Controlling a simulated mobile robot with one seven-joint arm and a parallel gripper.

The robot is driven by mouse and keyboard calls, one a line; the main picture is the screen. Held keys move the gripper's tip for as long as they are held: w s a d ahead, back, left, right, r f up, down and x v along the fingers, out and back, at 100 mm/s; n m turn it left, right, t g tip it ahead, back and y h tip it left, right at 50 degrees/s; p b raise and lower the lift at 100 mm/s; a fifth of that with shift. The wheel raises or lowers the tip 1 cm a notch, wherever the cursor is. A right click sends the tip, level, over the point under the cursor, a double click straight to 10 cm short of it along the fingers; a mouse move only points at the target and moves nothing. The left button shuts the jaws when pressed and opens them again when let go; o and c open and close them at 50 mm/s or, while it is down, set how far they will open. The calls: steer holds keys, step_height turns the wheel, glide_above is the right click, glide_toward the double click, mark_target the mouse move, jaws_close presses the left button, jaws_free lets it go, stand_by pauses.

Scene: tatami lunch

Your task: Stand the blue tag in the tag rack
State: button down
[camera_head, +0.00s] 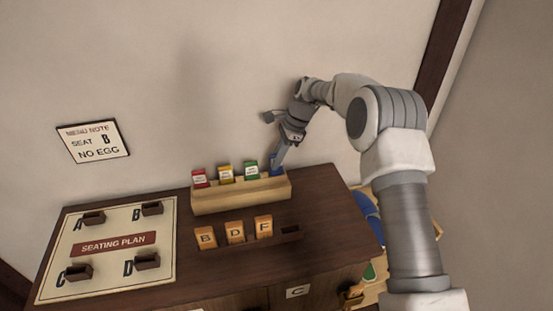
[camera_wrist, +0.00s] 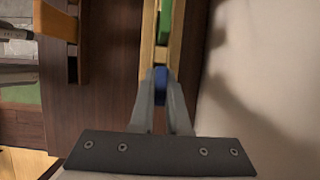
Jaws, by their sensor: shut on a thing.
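The blue tag (camera_wrist: 158,90) is between my gripper's fingertips (camera_wrist: 160,84) in the wrist view. In the head view, the blue tag (camera_head: 277,160) is upright at the right end of the tag rack (camera_head: 242,196), partly hidden by my gripper (camera_head: 278,161). My gripper is shut on the tag and reaches down from above. The rack is a pale wooden block and also shows in the wrist view (camera_wrist: 147,50). Red (camera_head: 199,178), yellow (camera_head: 225,174) and green (camera_head: 251,171) tags stand in it to the left. Whether the blue tag is fully seated is hidden.
In front of the rack, orange tiles B (camera_head: 206,238), D (camera_head: 235,232) and F (camera_head: 264,227) stand in a dark holder. A seating plan board (camera_head: 66,260) lies at the left of the dark cabinet top (camera_head: 330,215). The wall is close behind the rack.

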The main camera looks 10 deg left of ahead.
steer(key=shift+f, duration=0.25)
steer(key=shift+f, duration=0.2)
steer(key=shift+f, duration=0.1)
stand_by(0.6)
steer(key=shift+c, duration=0.9)
jaws_free()
steer(key=shift+r+p, duration=2.05)
steer(key=shift+r, duration=1.5)
